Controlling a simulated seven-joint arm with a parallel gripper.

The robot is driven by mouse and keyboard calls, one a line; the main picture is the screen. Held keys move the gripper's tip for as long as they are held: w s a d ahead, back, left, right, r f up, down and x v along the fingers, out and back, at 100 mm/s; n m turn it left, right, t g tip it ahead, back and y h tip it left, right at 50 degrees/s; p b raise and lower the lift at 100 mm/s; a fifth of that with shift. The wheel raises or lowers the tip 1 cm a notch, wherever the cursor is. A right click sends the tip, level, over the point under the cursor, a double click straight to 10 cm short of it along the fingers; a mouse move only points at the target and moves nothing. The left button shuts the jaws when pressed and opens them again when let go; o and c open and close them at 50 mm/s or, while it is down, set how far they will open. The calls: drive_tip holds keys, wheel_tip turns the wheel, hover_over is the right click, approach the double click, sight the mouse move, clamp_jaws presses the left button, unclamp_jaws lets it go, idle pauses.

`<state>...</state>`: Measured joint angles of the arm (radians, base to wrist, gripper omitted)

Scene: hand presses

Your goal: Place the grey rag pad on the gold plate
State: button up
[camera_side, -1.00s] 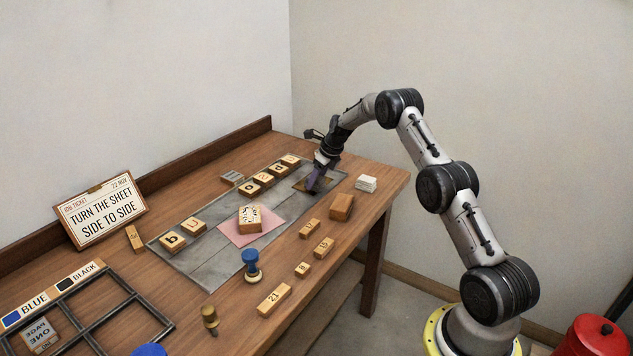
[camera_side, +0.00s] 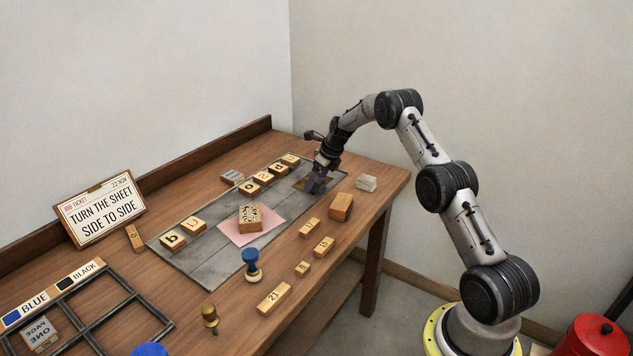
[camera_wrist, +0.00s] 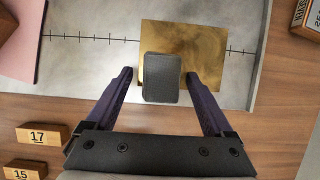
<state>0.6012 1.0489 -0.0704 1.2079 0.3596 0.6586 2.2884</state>
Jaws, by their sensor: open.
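The gold plate (camera_wrist: 212,50) lies on the grey metal bed; in the side view it shows (camera_side: 299,183) at the bed's far right end. The dark grey rag pad (camera_wrist: 161,77) is over the left part of the plate in the wrist view, its near edge reaching slightly past the plate's near edge. My gripper (camera_wrist: 159,75) is open, with one purple finger on each side of the pad and a gap on both sides. In the side view my gripper (camera_side: 315,185) is low over the plate and hides the pad.
A wooden block (camera_side: 341,207) and a white stack (camera_side: 366,182) stand near my gripper. Letter blocks (camera_side: 267,178) line the bed's back edge. A pink sheet (camera_side: 238,233) with a block on it lies left. Numbered blocks (camera_side: 309,228) lie along the front.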

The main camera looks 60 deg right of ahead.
drive_tip(key=v, duration=1.2)
drive_tip(key=s+a+r+n, duration=0.7)
drive_tip(key=a+r+n, duration=0.15)
drive_tip(key=a, duration=0.35)
drive_tip(key=s+a+r+n, duration=0.6)
drive_tip(key=a+r+n, duration=0.25)
drive_tip(key=a, duration=0.25)
drive_tip(key=s+a+f+n, duration=0.1)
drive_tip(key=s+a+n, duration=0.2)
drive_tip(key=s+n, duration=0.3)
drive_tip(key=s+a+f+n, duration=0.1)
drive_tip(key=s+a+n, duration=0.2)
drive_tip(key=s+n, duration=0.3)
drive_tip(key=s+a+f+n+t, duration=0.1)
drive_tip(key=s+a+n, duration=0.3)
drive_tip(key=s+n, duration=0.3)
drive_tip(key=s, duration=0.3)
drive_tip(key=shift+s+f, duration=0.15)
drive_tip(key=shift+s, duration=0.15)
